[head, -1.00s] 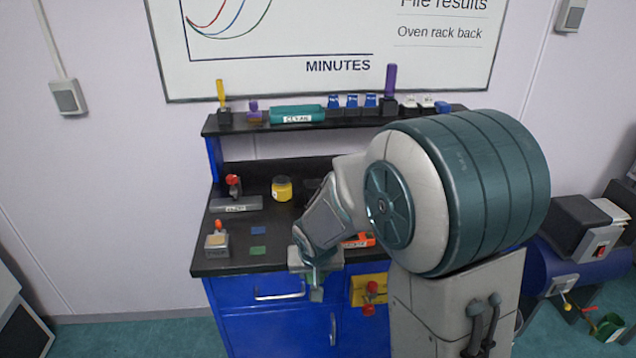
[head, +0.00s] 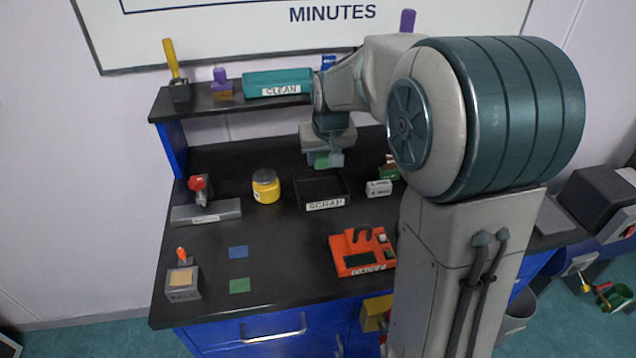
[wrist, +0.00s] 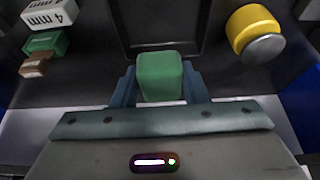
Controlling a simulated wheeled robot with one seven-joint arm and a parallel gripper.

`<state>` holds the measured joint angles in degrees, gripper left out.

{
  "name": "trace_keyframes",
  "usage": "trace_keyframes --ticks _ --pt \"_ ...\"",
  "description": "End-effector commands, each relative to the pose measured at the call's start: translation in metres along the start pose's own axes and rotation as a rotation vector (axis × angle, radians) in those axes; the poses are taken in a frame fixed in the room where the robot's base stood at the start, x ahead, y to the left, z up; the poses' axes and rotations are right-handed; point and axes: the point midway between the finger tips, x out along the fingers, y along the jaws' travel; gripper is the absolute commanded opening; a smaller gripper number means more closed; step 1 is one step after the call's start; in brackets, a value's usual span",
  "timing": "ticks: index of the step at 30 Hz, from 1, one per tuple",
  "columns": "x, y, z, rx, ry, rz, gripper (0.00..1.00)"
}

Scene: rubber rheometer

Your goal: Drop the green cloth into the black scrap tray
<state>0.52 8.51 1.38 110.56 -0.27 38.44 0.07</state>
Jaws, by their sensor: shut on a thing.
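My gripper (head: 322,163) is shut on the green cloth (wrist: 160,76), which looks like a small folded block between the two blue-grey fingers in the wrist view. In the head view, only a bit of the green cloth (head: 321,159) shows between the fingers. The black scrap tray (head: 325,204), labelled SCRAP, sits on the dark bench. In the wrist view the tray (wrist: 122,28) lies just beyond the cloth. The tray's inside looks empty where it shows.
A yellow jar (head: 266,187) stands left of the tray. A white block (head: 379,188) and a green block (head: 388,172) are to its right. An orange device (head: 362,252) is in front. Flat blue (head: 238,252) and green (head: 240,286) patches lie front left. A shelf (head: 225,105) runs behind.

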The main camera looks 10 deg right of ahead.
Motion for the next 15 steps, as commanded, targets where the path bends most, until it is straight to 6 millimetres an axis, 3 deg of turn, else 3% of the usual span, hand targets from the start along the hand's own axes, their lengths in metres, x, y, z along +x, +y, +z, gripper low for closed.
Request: trace_keyframes --ticks 6,15 --pt "0.022 0.011 0.009 0.019 -0.001 0.008 0.19" --pt "0.051 0.009 0.021 0.016 0.000 0.007 0.19"
